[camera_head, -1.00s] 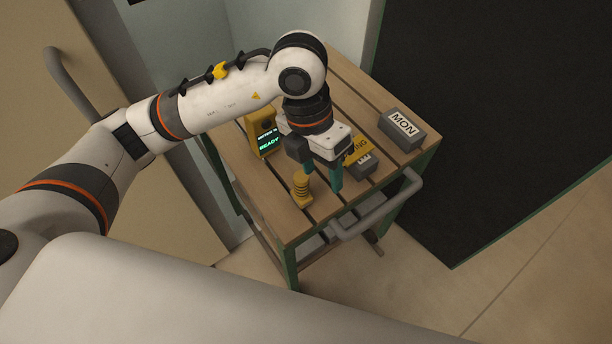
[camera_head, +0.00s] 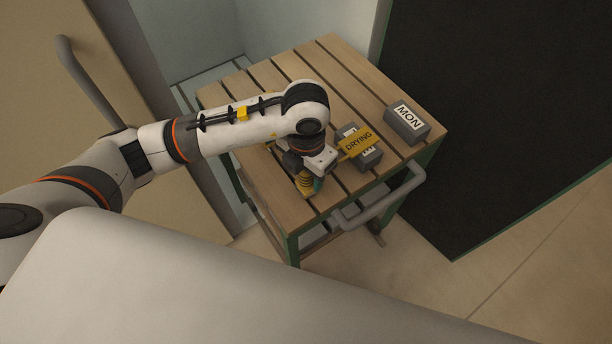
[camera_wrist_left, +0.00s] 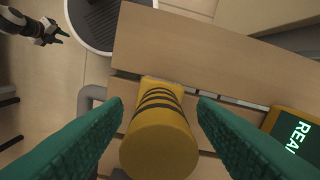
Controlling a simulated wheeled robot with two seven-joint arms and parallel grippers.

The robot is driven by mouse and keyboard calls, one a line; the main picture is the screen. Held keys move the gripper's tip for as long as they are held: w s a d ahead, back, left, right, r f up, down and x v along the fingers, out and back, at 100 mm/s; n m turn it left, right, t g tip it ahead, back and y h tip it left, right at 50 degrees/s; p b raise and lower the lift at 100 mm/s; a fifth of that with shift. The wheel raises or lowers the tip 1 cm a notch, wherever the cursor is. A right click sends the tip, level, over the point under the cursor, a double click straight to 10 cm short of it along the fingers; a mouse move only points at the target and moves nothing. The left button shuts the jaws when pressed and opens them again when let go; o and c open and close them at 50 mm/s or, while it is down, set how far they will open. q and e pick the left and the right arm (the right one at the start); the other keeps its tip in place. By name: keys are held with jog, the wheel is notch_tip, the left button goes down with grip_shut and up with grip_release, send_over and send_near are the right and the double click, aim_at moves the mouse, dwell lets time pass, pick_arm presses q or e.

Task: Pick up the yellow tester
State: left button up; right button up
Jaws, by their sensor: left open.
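A yellow cylinder with black bands (camera_wrist_left: 160,145), a grip-like piece that may be part of the tester, stands on the slatted cart top. My right gripper (camera_wrist_left: 52,34) shows small, top left.
The wooden cart (camera_head: 285,68) has a grey rail handle (camera_head: 385,202) at its front right. A grey block marked MON (camera_head: 407,122) stands at the right. The far slats are clear.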

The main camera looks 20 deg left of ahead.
pick_arm(q)
jog(key=shift+f, duration=0.7)
jog(key=c, duration=1.1)
jog(key=shift+r, duration=0.15)
notch_tip(320, 180, up, 10)
jog(key=shift+f+b, duration=0.1)
jog(key=shift+b, duration=0.25)
